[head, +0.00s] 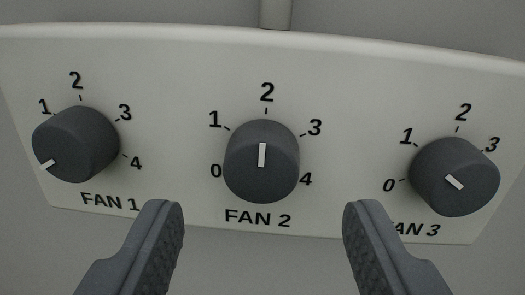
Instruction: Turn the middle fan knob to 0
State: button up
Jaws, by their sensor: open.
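The middle fan knob (262,178), labelled FAN 2, is a dark grey round knob on a pale panel. Its white mark points straight up at the 2 of its 0 to 4 scale. My gripper (264,206) is open, with one ridged dark finger low on each side of the knob in the picture. The fingers are wide apart and the knob shows between and above their tips. I see no contact, and the gap in depth to the panel is hard to tell.
The FAN 1 knob (78,146) is on the left, its mark pointing lower left. The FAN 3 knob (456,178) is on the right, its mark toward the upper left. My right finger covers part of the FAN 3 label. A pipe (276,13) meets the top of the panel (180,60).

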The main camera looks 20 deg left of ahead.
aim_at(262, 180)
jog(key=shift+x, duration=0.9)
jog(key=shift+w+a, duration=0.25)
jog(key=shift+w, duration=0.35)
jog(key=c, duration=1)
